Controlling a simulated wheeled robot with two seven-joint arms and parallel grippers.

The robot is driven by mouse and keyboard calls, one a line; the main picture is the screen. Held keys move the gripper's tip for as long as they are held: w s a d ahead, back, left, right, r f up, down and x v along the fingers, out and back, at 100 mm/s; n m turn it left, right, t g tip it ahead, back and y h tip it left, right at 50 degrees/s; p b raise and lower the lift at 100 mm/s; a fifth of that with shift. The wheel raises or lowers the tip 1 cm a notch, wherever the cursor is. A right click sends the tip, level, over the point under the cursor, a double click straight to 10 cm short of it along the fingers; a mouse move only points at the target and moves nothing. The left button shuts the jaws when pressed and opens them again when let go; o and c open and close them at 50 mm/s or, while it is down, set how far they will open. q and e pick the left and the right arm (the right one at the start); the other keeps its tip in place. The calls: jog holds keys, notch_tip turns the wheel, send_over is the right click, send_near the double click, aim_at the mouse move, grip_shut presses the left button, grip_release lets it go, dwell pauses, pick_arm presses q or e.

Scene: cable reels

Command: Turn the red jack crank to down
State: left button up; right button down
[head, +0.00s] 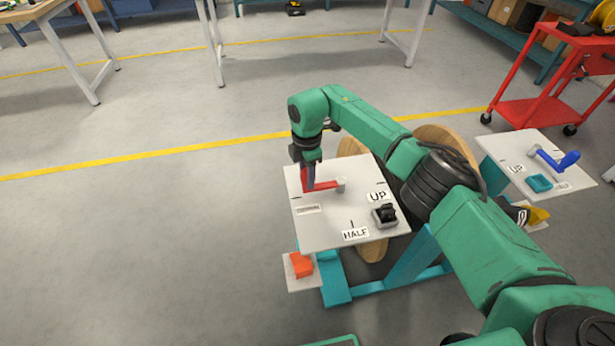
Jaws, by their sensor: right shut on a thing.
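The red jack crank (325,185) sits on a light grey plate (330,222) at the centre of the head view. Its arm runs left from a grey hub (341,184), and its grip stands up at the plate's left edge. My right gripper (308,172) comes down from above and is shut on this red grip, hiding part of it. The plate has an UP label (377,197) on the right, a HALF label (356,234) at the front, and a small label (308,209) at the left, too small to read. The crank arm points to the left side. My left gripper is out of view.
A black switch-like part (385,215) sits at the plate's right corner. A wooden reel (373,249) stands behind and under the plate. A second plate with a blue crank (556,160) is at the right, near a red cart (540,108). Floor at the left is clear.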

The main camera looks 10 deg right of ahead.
jog(key=shift+w+d+r, duration=0.1)
jog(key=shift+w+r, duration=0.05)
jog(key=c, duration=0.6)
grip_release()
jog(key=shift+c, duration=0.2)
jog(key=shift+o, duration=0.9)
notch_tip(320, 180, up, 14)
jog(key=shift+r, duration=0.2)
